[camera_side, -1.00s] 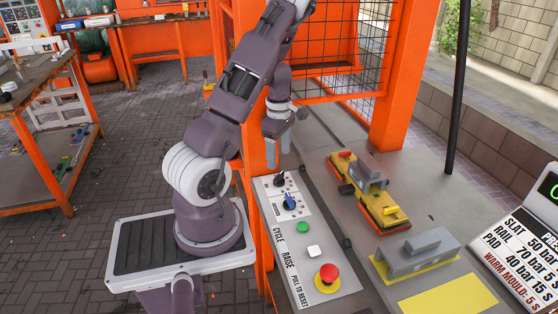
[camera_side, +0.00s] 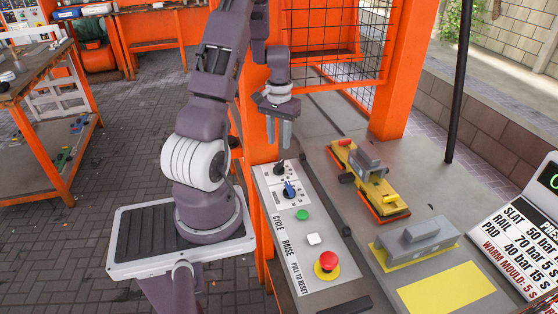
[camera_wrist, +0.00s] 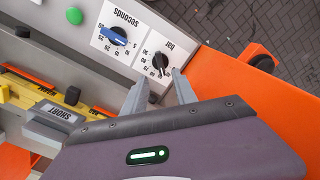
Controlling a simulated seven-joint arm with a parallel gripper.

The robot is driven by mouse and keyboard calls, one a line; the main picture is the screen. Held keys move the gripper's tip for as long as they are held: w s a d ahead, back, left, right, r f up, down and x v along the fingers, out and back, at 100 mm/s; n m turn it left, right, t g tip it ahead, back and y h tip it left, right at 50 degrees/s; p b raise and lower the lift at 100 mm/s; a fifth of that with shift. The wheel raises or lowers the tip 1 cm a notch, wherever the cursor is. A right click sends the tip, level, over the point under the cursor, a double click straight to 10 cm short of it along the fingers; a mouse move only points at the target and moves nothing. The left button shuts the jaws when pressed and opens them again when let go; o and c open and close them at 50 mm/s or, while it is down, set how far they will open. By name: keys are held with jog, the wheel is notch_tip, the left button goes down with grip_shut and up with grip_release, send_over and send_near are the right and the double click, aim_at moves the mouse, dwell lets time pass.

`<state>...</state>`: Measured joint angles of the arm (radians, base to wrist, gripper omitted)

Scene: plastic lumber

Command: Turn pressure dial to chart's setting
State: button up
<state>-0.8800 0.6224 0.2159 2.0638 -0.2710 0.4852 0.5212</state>
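The pressure dial, a black knob marked "bar" (camera_wrist: 160,61), sits on the white panel plate; it also shows in the side view (camera_side: 280,167). Its exact reading is too small to tell. My gripper (camera_side: 279,146) points down above and just behind this dial, not touching it. In the wrist view the two fingers (camera_wrist: 160,82) are apart with nothing between them, close to the dial. The chart (camera_side: 518,245) stands at the right; I read SLAT 50 bar, RAIL 70 bar and PAD 40 bar, with the right side cut off.
The blue "seconds" dial (camera_wrist: 115,36) is beside the pressure dial. A green button (camera_side: 302,215), white button (camera_side: 313,239) and red stop button (camera_side: 328,262) follow along the panel. A yellow mould (camera_side: 367,181) and grey block (camera_side: 416,240) lie right. An orange post (camera_side: 262,150) stands close behind.

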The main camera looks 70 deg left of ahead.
aim_at(279, 163)
notch_tip(279, 163, down, 8)
jog(key=shift+f, duration=0.25)
grip_shut()
